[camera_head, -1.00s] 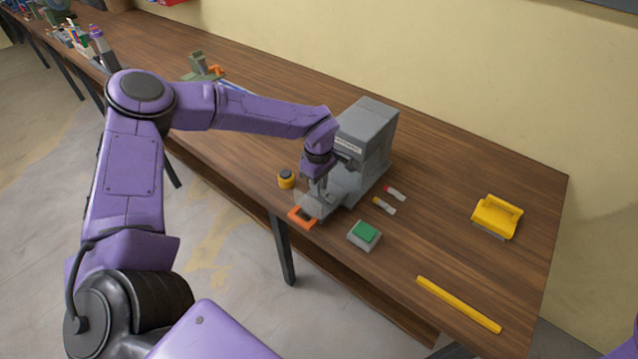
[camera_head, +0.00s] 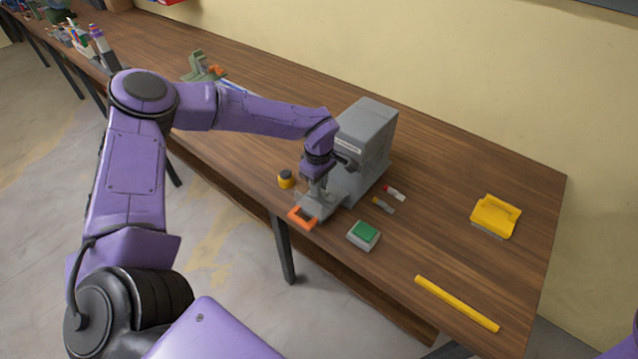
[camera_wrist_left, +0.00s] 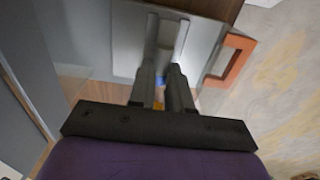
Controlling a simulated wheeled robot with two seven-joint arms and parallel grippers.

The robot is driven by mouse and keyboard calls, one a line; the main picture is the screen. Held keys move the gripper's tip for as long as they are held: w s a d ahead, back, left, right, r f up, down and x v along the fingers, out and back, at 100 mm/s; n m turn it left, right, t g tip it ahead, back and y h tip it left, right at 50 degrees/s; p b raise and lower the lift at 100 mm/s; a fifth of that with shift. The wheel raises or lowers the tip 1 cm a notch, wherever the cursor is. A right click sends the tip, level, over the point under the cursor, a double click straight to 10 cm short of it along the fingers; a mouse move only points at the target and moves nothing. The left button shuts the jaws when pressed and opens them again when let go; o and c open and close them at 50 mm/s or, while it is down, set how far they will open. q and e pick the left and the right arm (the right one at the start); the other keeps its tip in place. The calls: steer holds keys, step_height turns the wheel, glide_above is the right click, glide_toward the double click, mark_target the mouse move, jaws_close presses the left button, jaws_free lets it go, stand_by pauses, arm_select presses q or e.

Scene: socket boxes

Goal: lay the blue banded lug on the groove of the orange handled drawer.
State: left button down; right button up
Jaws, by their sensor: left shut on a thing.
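My left gripper (camera_head: 316,195) is over the grey drawer (camera_head: 327,204) that sticks out of the grey machine. The drawer has an orange handle (camera_head: 301,218) at its front. In the left wrist view the fingers (camera_wrist_left: 162,98) are shut on the blue banded lug (camera_wrist_left: 160,80), of which a small blue patch shows between them. The drawer plate (camera_wrist_left: 126,40) lies beneath, with a pale groove (camera_wrist_left: 166,38) ahead of the fingers and the orange handle (camera_wrist_left: 232,60) to the right. I cannot tell whether the lug touches the groove. My right gripper is not in view.
The grey machine (camera_head: 367,135) stands behind the drawer. Beside it are a yellow-and-black knob (camera_head: 286,179), a green button box (camera_head: 363,235), and a red-ended lug (camera_head: 395,193) and an orange-ended lug (camera_head: 383,205). A yellow holder (camera_head: 495,216) and yellow strip (camera_head: 456,303) lie right.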

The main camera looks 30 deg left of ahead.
arm_select(q)
steer(key=shift+f, duration=0.45)
stand_by(0.4)
steer(key=c, duration=0.6)
jaws_free()
step_height(320, 180, up, 7)
steer(key=p, duration=0.6)
steer(key=shift+r, duration=0.1)
